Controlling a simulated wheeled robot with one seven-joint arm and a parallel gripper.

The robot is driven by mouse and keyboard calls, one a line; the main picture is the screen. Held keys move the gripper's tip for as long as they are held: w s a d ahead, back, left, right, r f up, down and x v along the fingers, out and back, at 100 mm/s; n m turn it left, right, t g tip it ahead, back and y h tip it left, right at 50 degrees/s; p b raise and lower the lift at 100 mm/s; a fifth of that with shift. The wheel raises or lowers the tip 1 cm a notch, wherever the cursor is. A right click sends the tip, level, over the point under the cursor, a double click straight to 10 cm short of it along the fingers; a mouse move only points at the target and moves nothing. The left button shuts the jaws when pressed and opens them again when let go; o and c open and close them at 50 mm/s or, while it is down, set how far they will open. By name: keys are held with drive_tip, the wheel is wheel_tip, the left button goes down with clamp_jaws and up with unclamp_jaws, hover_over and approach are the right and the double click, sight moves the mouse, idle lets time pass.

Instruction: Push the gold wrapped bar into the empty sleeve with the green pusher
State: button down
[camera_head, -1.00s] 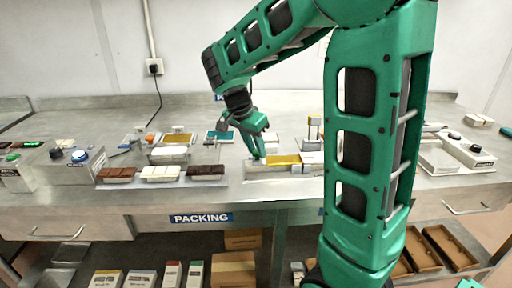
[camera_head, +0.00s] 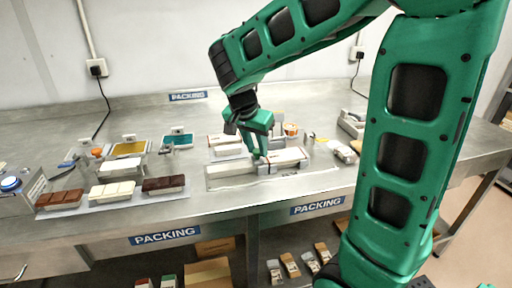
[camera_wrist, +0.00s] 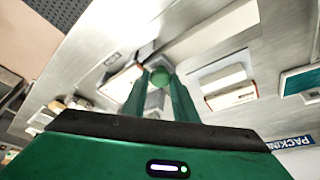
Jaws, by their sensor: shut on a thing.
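My gripper (camera_head: 261,157) is low over the metal fixture (camera_head: 222,178) on the bench, its fingers pointing down. In the wrist view the fingers (camera_wrist: 160,78) close around a round green knob (camera_wrist: 160,75), which looks like the top of the green pusher. A pale sleeve (camera_head: 290,154) lies in the fixture just right of the fingers. It also shows in the wrist view (camera_wrist: 122,82), close beside the fingertips. I cannot make out the gold wrapped bar in either current view; the sleeve or the gripper may hide it.
Brown and white chocolate bars (camera_head: 112,190) lie on a tray to the left. A gold-topped tray (camera_head: 128,149) and a teal tray (camera_head: 177,140) stand behind. White boxes (camera_head: 228,149) sit behind the fixture. The bench front (camera_head: 215,213) is clear.

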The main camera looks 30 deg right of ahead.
drive_tip(key=shift+d+r, duration=0.1)
drive_tip(key=shift+d, duration=0.15)
drive_tip(key=c, duration=1.4)
unclamp_jaws()
drive_tip(key=shift+c, duration=0.2)
drive_tip(key=v, duration=1)
drive_tip(key=shift+a+r, duration=0.2)
drive_tip(key=shift+r, duration=0.05)
